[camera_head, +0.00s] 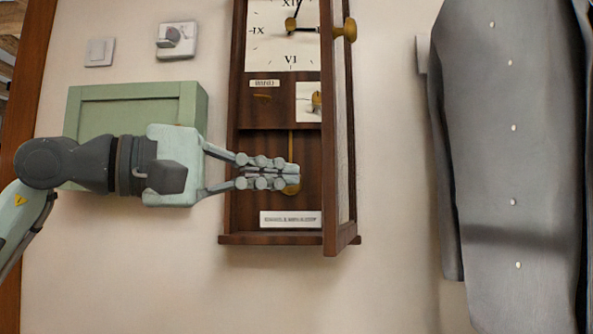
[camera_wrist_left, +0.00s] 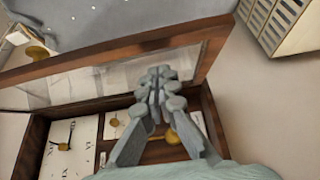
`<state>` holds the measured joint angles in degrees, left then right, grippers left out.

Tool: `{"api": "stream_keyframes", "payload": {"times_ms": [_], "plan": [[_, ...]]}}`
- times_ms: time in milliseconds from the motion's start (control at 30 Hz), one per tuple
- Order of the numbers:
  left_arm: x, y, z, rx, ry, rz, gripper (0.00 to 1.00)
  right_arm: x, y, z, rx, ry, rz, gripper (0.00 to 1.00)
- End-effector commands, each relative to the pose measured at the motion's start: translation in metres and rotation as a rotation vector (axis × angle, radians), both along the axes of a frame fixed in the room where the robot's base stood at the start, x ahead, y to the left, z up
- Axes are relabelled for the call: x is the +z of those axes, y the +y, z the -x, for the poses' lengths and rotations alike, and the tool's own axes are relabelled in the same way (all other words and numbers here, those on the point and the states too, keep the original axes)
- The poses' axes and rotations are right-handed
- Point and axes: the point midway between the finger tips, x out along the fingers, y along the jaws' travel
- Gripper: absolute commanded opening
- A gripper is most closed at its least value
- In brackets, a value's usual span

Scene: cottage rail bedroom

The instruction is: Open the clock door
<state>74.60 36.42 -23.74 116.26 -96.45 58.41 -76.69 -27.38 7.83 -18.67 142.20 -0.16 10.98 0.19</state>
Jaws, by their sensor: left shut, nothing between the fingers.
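The wooden wall clock (camera_head: 272,238) hangs in the middle of the head view. Its glazed door (camera_head: 341,120) is hinged on the right and stands swung out from the case, with a brass knob (camera_head: 346,29) near its top. My left gripper (camera_head: 294,174) is shut and empty, in front of the lower case opening, and partly covers the brass pendulum. In the left wrist view the fingertips (camera_wrist_left: 160,78) are close to the inner side of the open door (camera_wrist_left: 110,65); I cannot tell whether they touch. The pendulum (camera_wrist_left: 172,136) shows beside the fingers. My right gripper is not in view.
A green box (camera_head: 135,92) is on the wall behind my left arm. Two switches (camera_head: 98,52) (camera_head: 176,40) are above it. A grey coat (camera_head: 510,150) hangs on the right. Bare wall lies between the clock and the coat.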

Motion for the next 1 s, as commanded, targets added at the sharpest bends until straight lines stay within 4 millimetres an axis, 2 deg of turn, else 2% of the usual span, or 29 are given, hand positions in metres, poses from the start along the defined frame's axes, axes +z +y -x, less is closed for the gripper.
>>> {"api": "stream_keyframes", "payload": {"times_ms": [100,200,667,767,1000], "plan": [[0.0,-0.016,0.006,-0.002,-0.003,-0.001,0.0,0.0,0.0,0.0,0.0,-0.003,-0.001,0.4],[0.0,-0.022,0.008,-0.001,-0.003,0.001,0.0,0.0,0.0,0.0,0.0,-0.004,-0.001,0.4],[0.0,-0.028,0.01,-0.001,-0.002,0.0,0.0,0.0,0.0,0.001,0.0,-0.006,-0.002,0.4],[-0.001,-0.042,0.016,-0.003,-0.004,-0.002,0.0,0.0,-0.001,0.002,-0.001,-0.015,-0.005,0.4],[-0.002,-0.093,0.032,-0.004,-0.005,-0.002,0.0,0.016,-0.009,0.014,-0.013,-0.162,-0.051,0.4]]}}
